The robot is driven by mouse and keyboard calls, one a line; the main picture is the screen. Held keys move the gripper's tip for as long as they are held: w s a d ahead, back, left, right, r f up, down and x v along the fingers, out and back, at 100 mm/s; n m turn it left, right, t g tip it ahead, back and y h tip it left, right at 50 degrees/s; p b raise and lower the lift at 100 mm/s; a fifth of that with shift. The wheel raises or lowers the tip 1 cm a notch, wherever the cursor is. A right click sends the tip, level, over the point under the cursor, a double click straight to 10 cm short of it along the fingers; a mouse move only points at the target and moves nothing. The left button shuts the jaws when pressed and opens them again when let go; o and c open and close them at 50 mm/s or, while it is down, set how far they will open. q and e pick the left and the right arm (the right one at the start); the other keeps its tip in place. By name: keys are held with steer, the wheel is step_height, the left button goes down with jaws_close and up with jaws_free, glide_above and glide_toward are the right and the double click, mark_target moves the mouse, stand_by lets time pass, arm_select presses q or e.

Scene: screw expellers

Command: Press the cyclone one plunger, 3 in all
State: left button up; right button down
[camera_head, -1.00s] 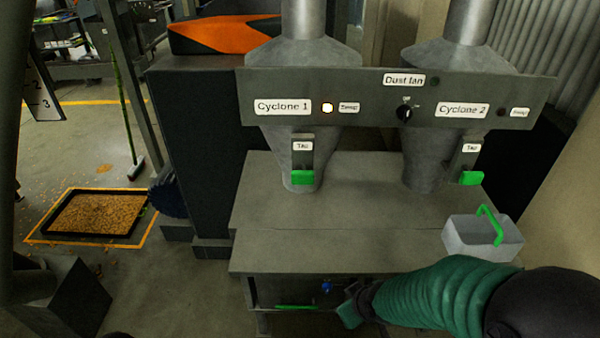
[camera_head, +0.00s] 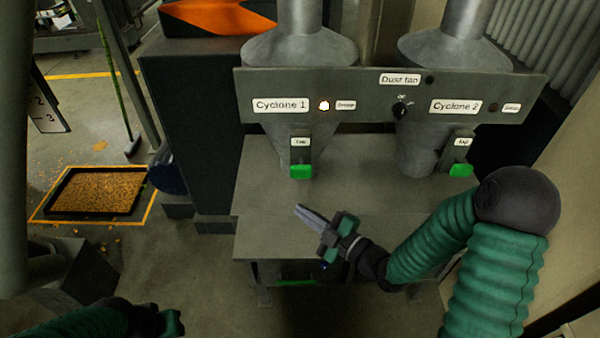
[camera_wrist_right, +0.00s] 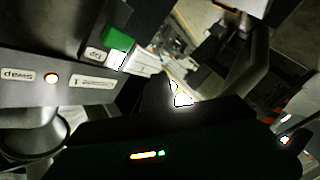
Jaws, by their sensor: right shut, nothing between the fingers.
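The cyclone 1 cone (camera_head: 299,138) hangs below the panel, with a plate labelled "Tap" and a green plunger tab (camera_head: 301,171) at its lower end. The lamp (camera_head: 324,105) beside the "Cyclone 1" label is lit. The tab also shows in the right wrist view (camera_wrist_right: 117,39). My right gripper (camera_head: 299,208) is shut and empty over the grey bench, below and apart from the tab, fingers pointing up-left. My left gripper (camera_head: 172,322) is at the bottom left; its jaws are unclear.
Cyclone 2 has its own green tab (camera_head: 461,170), with an unlit lamp (camera_head: 493,108). A dust fan knob (camera_head: 401,109) is on the panel (camera_head: 360,88). The grey bench top (camera_head: 262,195) is clear left of my gripper. A tray of pellets (camera_head: 60,205) lies on the floor.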

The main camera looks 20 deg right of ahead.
mark_target(300, 174)
steer(key=w+d, duration=0.2)
steer(key=w, duration=0.6)
steer(key=shift+w+d, duration=0.2)
steer(key=shift+d, duration=0.05)
steer(key=shift+w, duration=0.2)
stand_by(1.7)
steer(key=shift+w+d+r, duration=0.1)
steer(key=shift+w, duration=0.1)
steer(key=shift+w+d+b, duration=0.2)
steer(key=shift+w, duration=0.35)
steer(key=shift+w+d+b, duration=0.15)
steer(key=shift+w, duration=0.4)
stand_by(1.1)
steer(key=s, duration=0.1)
steer(key=s+a, duration=0.1)
steer(key=s, duration=0.1)
steer(key=shift+b, duration=0.3)
stand_by(0.4)
